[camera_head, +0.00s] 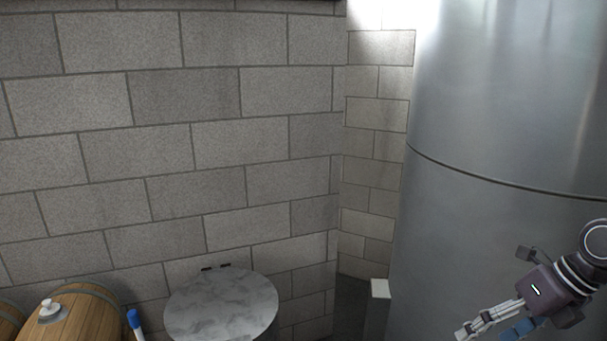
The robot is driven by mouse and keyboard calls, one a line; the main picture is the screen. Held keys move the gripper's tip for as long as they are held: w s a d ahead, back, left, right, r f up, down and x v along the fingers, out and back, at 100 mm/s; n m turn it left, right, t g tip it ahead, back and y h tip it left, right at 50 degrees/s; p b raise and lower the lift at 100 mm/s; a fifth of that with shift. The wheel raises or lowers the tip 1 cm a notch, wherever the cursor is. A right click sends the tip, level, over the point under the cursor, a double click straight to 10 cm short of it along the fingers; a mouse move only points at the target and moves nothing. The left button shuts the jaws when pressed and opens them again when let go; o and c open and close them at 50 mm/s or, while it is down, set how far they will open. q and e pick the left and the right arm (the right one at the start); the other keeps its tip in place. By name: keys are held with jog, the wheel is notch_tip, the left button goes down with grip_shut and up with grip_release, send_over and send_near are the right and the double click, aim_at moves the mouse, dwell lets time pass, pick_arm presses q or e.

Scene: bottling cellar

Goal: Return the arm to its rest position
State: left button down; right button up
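My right arm comes in from the right edge, and its gripper (490,328) hangs at the lower right, in front of the steel tank. One pale finger points down and left. A blue piece shows beside it, and I cannot tell whether it is part of the gripper or something else. The bottom edge of the picture cuts off this area, so the gap between the fingers is not clear. My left arm and gripper are not in view.
A large steel tank (500,120) fills the right side. A round marble top (222,303) stands at bottom centre. A wooden barrel (85,315) with a white bung (48,309) and a blue-capped object (135,319) are at lower left. A pale post (379,305) stands by the tank.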

jog(key=w+f+m+t+y, duration=0.2)
jog(key=w+f+m+t, duration=0.15)
jog(key=m+t, duration=0.85)
jog(key=s+d+f+m+g+h, duration=0.35)
jog(key=s+f+m+h, duration=0.7)
jog(key=m, duration=0.65)
jog(key=s+a+f+m+g+y, duration=0.25)
jog(key=s+a+f+g, duration=0.2)
jog(key=s+a, duration=0.35)
jog(key=s+a+f+m+g+y, duration=0.1)
jog(key=s+a+f+m+g, duration=0.25)
jog(key=s+a+f, duration=0.35)
jog(key=s+a+f+g+b, duration=0.1)
jog(key=s+f+b, duration=0.1)
jog(key=f, duration=1.3)
jog(key=s+a+f+b, duration=0.1)
jog(key=f+b, duration=0.2)
jog(key=f, duration=1.2)
pick_arm(q)
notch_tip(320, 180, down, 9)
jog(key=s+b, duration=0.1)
jog(key=b, duration=0.2)
jog(key=shift+b, duration=0.4)
pick_arm(e)
jog(key=s+d+f+g, duration=0.1)
jog(key=s+d+f, duration=0.2)
jog(key=s+f, duration=1.4)
notch_tip(320, 180, down, 4)
jog(key=shift+s+r, duration=0.2)
jog(key=shift+r, duration=0.05)
